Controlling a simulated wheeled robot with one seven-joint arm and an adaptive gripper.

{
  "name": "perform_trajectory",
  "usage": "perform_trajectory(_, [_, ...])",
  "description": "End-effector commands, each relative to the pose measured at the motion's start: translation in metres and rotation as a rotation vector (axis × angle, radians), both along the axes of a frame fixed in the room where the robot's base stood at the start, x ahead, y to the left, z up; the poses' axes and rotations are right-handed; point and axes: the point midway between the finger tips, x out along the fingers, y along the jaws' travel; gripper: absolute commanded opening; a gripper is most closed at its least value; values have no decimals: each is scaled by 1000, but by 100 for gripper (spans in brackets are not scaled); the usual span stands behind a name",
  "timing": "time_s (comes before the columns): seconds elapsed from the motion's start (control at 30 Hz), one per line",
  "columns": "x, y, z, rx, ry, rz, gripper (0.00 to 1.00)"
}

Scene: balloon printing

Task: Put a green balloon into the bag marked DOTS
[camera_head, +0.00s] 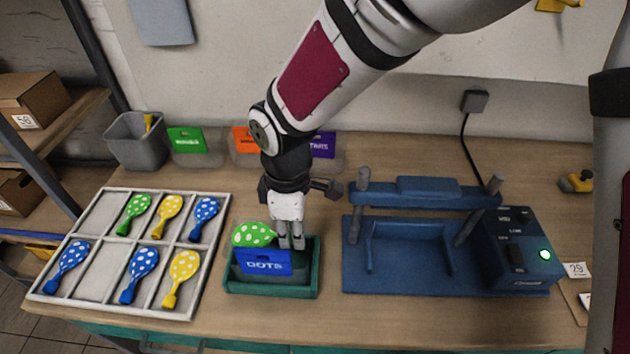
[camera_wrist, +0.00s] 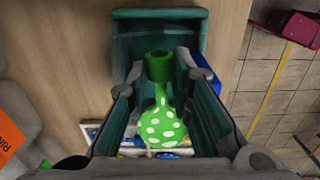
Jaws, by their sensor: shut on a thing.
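A green balloon (camera_head: 254,234) with white dots is held in my gripper (camera_head: 291,243), just above the blue bag marked DOTS (camera_head: 264,263). In the wrist view its neck (camera_wrist: 159,66) sits between my fingertips and its round body (camera_wrist: 161,128) hangs out toward the bottom of the picture. The DOTS bag stands in a green open-topped holder (camera_head: 270,291); only a blue strip (camera_wrist: 205,72) of it shows in the wrist view. My fingers hide part of the bag's opening, so I cannot tell how far the balloon is in. Another green balloon (camera_head: 134,214) lies in the sorting tray (camera_head: 88,272).
The tray at left also holds several blue and yellow balloons. A blue press (camera_head: 420,254) stands close on the right. Behind are a grey bin (camera_head: 135,147) and green (camera_head: 187,140), orange (camera_head: 244,139) and purple (camera_head: 322,145) bags. Bare table lies in front of the holder.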

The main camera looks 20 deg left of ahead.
Motion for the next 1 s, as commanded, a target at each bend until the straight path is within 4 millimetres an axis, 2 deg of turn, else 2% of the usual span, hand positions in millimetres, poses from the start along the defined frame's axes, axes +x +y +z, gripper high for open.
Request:
perform_trajectory(0.2, [1,0,-26,-2,2,1,11])
perform_trajectory(0.4, [1,0,-41,0,1,1,11])
perform_trajectory(0.87, [0,0,-47,0,0,0,11])
perform_trajectory(0.9, [0,0,-47,0,0,0,22])
perform_trajectory(1.0, [0,0,-47,0,0,0,44])
